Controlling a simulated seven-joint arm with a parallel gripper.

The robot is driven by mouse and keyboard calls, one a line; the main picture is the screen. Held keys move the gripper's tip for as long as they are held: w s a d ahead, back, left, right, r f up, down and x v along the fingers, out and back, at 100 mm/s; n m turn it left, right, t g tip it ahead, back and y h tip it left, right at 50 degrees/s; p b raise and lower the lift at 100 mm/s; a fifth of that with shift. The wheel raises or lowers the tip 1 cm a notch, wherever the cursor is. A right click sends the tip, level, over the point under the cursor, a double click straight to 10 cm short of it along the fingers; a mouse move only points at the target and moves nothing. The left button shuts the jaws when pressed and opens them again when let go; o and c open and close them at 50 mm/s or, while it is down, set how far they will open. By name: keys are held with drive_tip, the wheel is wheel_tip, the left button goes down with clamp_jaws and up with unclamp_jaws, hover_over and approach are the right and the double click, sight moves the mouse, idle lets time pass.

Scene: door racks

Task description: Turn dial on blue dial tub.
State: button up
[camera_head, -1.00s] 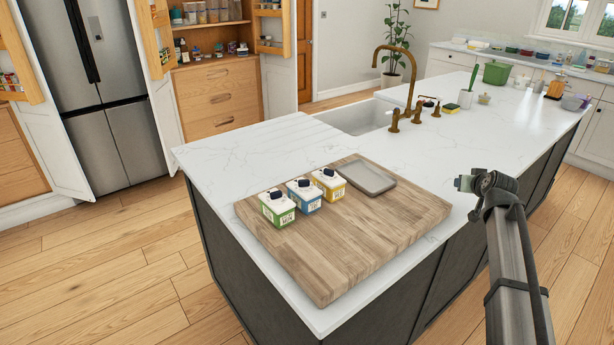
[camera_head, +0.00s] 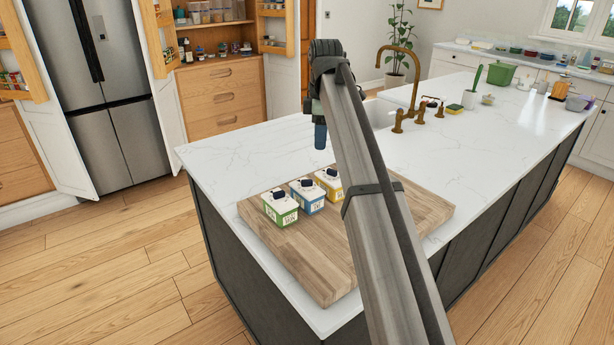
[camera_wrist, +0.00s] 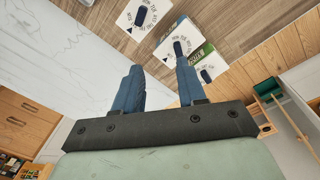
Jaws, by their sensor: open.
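The blue dial tub (camera_head: 310,206) stands on the wooden board between the green tub (camera_head: 284,215) and the yellow tub (camera_head: 326,188). It is a small box with a blue lower band, a white top and a dark dial (camera_head: 305,183). My gripper (camera_head: 320,138) hangs above the counter beyond the tubs, apart from them, fingers pointing down. In the wrist view its two blue fingers (camera_wrist: 158,60) are spread with nothing between them. The middle tub's white top (camera_wrist: 178,42) and dial show there by the right fingertip, partly covered by that finger.
The wooden board (camera_head: 315,265) lies on the white island counter (camera_head: 240,155). My arm crosses the board's right part and covers the grey tray there. A brass tap (camera_head: 412,85) stands behind at the sink. The counter left of the tubs is clear.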

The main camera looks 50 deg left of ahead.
sight(307, 180)
drive_tip(key=s+r+n+h, duration=0.1)
drive_tip(key=s+r+n, duration=0.1)
drive_tip(key=s, duration=0.2)
drive_tip(key=f, duration=1.3)
drive_tip(key=shift+a+f, duration=0.15)
drive_tip(key=shift+a, duration=0.1)
drive_tip(key=shift+c, duration=0.2)
clamp_jaws()
